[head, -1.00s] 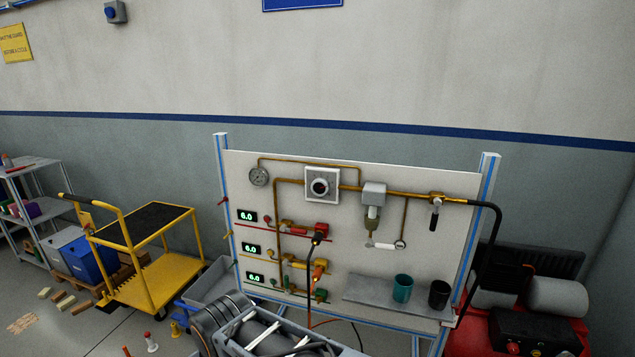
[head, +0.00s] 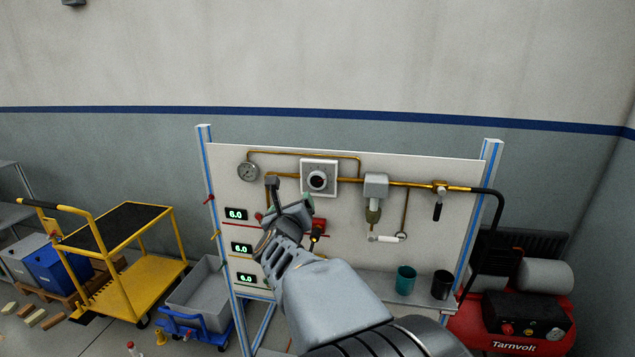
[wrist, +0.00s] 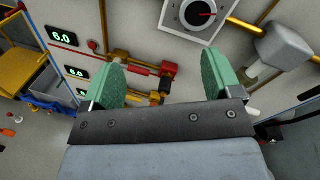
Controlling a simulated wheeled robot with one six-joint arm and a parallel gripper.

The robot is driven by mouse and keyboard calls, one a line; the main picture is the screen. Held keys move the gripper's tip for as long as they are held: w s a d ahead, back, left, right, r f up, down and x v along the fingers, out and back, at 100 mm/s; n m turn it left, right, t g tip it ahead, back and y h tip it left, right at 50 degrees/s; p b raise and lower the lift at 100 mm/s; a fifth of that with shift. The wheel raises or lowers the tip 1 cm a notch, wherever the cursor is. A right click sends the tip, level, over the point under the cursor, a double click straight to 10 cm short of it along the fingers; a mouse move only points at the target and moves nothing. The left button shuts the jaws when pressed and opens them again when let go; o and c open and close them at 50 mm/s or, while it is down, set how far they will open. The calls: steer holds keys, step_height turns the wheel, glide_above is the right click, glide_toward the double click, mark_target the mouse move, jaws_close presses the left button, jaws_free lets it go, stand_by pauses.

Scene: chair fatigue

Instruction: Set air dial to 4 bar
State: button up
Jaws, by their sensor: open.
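The air dial (head: 317,179) is a dark round knob on a white square plate, high in the middle of the pale panel (head: 420,240). In the wrist view the dial (wrist: 201,13) shows at the top edge, partly cut off, with a red pointer line on the dark knob. Its scale is too small to read. My gripper (wrist: 160,82) is open and empty, with green pads apart, below the dial and clear of it. In the head view my gripper (head: 290,200) is in front of the panel, lower left of the dial. A round gauge (head: 248,171) is left of the dial.
Displays reading 6.0 (head: 236,214) line the panel's left side. Brass pipes, a filter unit (head: 375,190) and a black-handled valve (head: 438,200) are beside the dial. Two cups stand on the shelf (head: 385,285). A yellow cart (head: 130,270) and a red compressor (head: 515,315) flank the panel.

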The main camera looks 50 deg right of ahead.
mark_target(317, 182)
steer(key=w+d+m+p, duration=0.1)
steer(key=d, duration=0.4)
steer(key=w+d+m+g+h+p, duration=0.1)
steer(key=w+d+m, duration=0.1)
steer(key=d, duration=0.3)
steer(key=w+d+m+h+p, duration=0.1)
steer(key=w+d, duration=0.1)
steer(key=d, duration=0.2)
steer(key=shift+w+d+r+m+g, duration=0.1)
steer(key=shift+d+r+m+g, duration=0.2)
steer(key=shift+d+r, duration=0.1)
steer(key=c, duration=0.9)
